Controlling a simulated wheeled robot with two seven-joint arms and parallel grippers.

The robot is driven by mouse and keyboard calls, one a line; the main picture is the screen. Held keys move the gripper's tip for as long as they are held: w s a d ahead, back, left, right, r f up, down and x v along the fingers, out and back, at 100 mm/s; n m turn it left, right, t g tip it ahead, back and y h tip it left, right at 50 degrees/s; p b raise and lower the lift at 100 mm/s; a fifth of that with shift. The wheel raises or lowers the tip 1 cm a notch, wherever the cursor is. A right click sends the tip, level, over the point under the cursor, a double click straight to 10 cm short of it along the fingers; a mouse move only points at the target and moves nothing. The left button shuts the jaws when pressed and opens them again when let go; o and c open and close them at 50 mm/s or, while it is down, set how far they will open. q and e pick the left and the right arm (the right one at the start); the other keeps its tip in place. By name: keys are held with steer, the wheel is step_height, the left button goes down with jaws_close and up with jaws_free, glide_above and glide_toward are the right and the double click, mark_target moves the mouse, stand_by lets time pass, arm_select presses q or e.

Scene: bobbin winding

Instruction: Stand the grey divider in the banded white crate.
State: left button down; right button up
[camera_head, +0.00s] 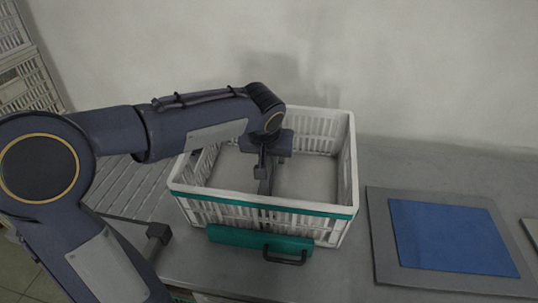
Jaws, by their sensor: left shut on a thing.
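The white crate (347,190) stands on the grey table in the middle of the view, with slatted walls and a teal band along its front rim. My left gripper (265,172) reaches down into it from above and is shut on the grey divider (265,187). The divider shows nearly edge-on as a narrow upright strip inside the crate, near the middle of its width. My wrist hides its upper and far parts, and the front wall hides its lower edge, so I cannot tell whether it touches the crate floor. My right gripper is not in view.
A teal piece with a black handle (262,240) is against the crate's front. A blue mat (450,236) lies on a grey board (381,240) at right. A slatted surface (128,190) is at left, a pale wall behind. Bare table separates the crate and board.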

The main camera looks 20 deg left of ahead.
arm_select(q)
steer(key=shift+r, duration=0.1)
steer(key=c, duration=1.3)
jaws_free()
